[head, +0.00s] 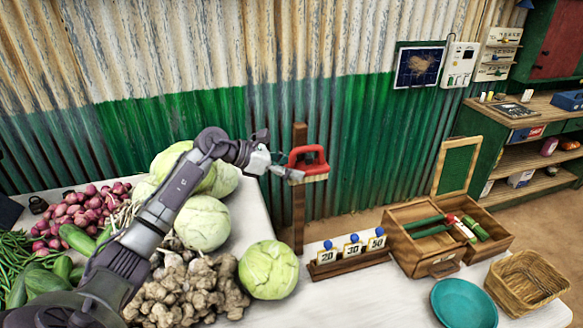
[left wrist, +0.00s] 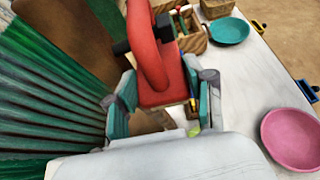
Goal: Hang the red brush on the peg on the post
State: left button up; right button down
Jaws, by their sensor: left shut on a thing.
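The red brush (head: 308,156) has a red looped handle and pale bristles below. It is level in front of the upper part of the brown wooden post (head: 299,215). My left gripper (head: 287,174) is shut on the brush at its left end. In the left wrist view, the red handle (left wrist: 152,62) rises between my left gripper's fingers (left wrist: 163,104). A dark stub, perhaps the peg (left wrist: 121,47), shows beside the handle near the brown post (left wrist: 95,35). I cannot tell whether it passes through the loop. My right gripper is not in view.
Cabbages (head: 268,270), onions and other vegetables cover the white table's left side. A corrugated wall (head: 345,140) is behind the post.

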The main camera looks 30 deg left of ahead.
pick_arm(q)
jog(key=o, duration=1.1)
jog(key=shift+a+f, duration=0.2)
jog(key=shift+a, duration=0.05)
jog(key=shift+c, duration=0.2)
jog(key=shift+o, duration=1.3)
jog(key=shift+w+a+f, duration=0.1)
jog(key=shift+w+a, duration=0.1)
jog(key=shift+o, duration=0.5)
jog(key=shift+w+a+f, duration=0.15)
jog(key=shift+w+a, duration=0.05)
jog(key=shift+s+d, duration=0.2)
jog(key=shift+s+r, duration=0.15)
jog(key=shift+r, duration=0.15)
jog(key=v, duration=1.1)
jog(key=shift+a, duration=0.4)
